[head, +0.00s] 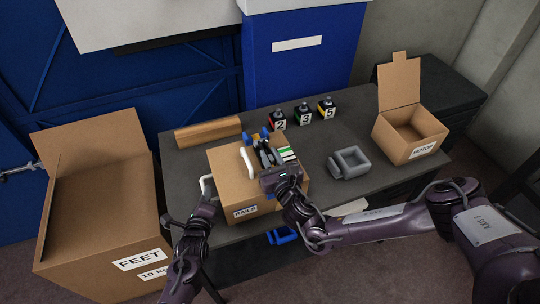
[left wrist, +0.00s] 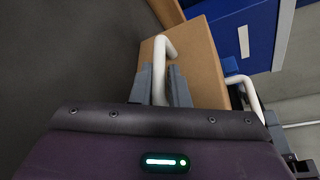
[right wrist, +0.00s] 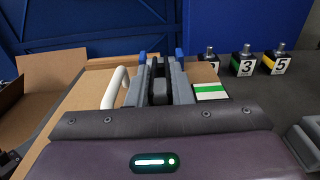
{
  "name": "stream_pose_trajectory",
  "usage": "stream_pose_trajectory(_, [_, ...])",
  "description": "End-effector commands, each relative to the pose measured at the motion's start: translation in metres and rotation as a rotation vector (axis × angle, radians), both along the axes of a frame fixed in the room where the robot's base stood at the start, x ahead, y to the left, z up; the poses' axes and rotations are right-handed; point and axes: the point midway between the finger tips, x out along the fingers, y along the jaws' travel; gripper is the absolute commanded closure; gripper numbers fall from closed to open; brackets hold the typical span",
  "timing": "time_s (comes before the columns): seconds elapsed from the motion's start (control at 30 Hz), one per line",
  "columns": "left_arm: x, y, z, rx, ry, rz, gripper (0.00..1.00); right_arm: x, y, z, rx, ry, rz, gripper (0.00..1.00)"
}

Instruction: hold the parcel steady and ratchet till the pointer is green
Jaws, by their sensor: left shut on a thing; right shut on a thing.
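The parcel (head: 228,172) is a closed cardboard box with a label on its front, lying on the dark table. White handles stand on its top and left side. My left gripper (head: 207,195) is shut on the left-side white handle (left wrist: 160,62), beside the parcel. A grey and black ratchet (head: 264,155) with blue ends sits on top of the parcel. My right gripper (right wrist: 160,88) is shut on the ratchet's handle, and its fingers hide part of it. A green and white gauge strip (right wrist: 212,92) shows beside the ratchet; I cannot make out the pointer.
A large open box labelled FEET (head: 100,220) stands left of the table. A brown bar (head: 208,132) lies behind the parcel.

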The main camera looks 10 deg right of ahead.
Motion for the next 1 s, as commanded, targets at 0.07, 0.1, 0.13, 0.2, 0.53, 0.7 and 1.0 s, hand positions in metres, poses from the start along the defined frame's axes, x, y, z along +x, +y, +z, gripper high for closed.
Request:
stream_pose_trajectory(0.07, [-0.002, -0.002, -0.003, 0.002, 0.005, -0.005, 1.0, 0.0, 0.001, 0.001, 0.0, -0.001, 0.001, 1.0])
stream_pose_trajectory(0.1, [-0.002, -0.002, -0.003, 0.002, 0.005, -0.005, 1.0, 0.0, 0.001, 0.001, 0.0, -0.001, 0.001, 1.0])
stream_pose_trajectory(0.13, [-0.002, -0.002, -0.003, 0.002, 0.005, -0.005, 1.0, 0.0, 0.001, 0.001, 0.001, -0.002, 0.001, 1.0])
stream_pose_trajectory(0.2, [-0.002, -0.002, -0.003, 0.002, 0.006, -0.005, 1.0, 0.001, 0.001, 0.001, 0.001, -0.002, 0.001, 0.77])
stream_pose_trajectory(0.53, [-0.002, -0.001, -0.003, 0.002, 0.006, -0.003, 1.0, 0.0, 0.0, 0.001, 0.002, -0.001, 0.0, 0.58])
stream_pose_trajectory(0.7, [-0.002, -0.001, -0.003, 0.003, 0.006, -0.003, 1.0, -0.005, -0.001, 0.0, 0.003, 0.003, 0.001, 0.58])
stream_pose_trajectory(1.0, [-0.002, -0.001, -0.004, 0.004, 0.007, -0.003, 1.0, -0.06, -0.01, 0.001, 0.005, 0.006, 0.001, 0.58])
